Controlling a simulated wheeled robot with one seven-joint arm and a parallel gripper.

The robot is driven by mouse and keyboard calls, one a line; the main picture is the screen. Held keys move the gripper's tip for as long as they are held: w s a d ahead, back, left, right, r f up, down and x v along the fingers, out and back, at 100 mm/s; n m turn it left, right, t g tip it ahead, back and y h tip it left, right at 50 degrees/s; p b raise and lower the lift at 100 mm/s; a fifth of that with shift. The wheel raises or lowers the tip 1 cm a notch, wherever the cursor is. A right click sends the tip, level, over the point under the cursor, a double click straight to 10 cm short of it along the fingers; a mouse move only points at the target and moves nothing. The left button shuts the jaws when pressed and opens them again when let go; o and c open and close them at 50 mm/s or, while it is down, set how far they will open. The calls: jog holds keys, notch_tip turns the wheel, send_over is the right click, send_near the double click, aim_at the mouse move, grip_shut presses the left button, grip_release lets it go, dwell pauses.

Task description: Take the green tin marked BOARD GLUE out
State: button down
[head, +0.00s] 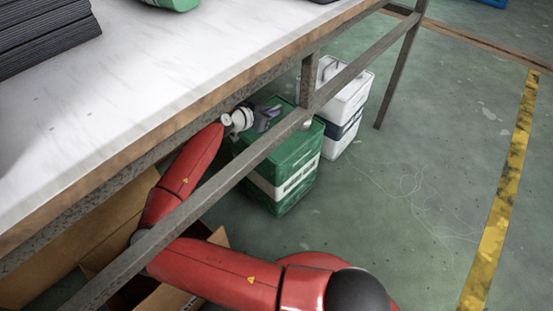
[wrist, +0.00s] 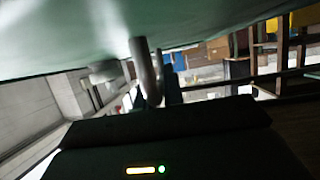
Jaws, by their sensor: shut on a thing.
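A green tin (head: 278,178) with a white band stands upright on the floor under the table. Its lettering is too small to read. My gripper (head: 270,114) reaches in beneath the tabletop and is shut on the tin at its top. The table's metal rail and leg cross in front of part of the tin. In the wrist view a broad green surface (wrist: 70,35) fills the top, and a grey post-like part shows in front of it; I cannot tell exactly what the fingers grip.
A white tin (head: 342,101) with a dark blue band stands just behind the green one. Open cardboard (head: 85,235) lies at lower left. The floor to the right is clear up to a yellow line (head: 507,185).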

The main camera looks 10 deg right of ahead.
jog(key=shift+r, duration=0.2)
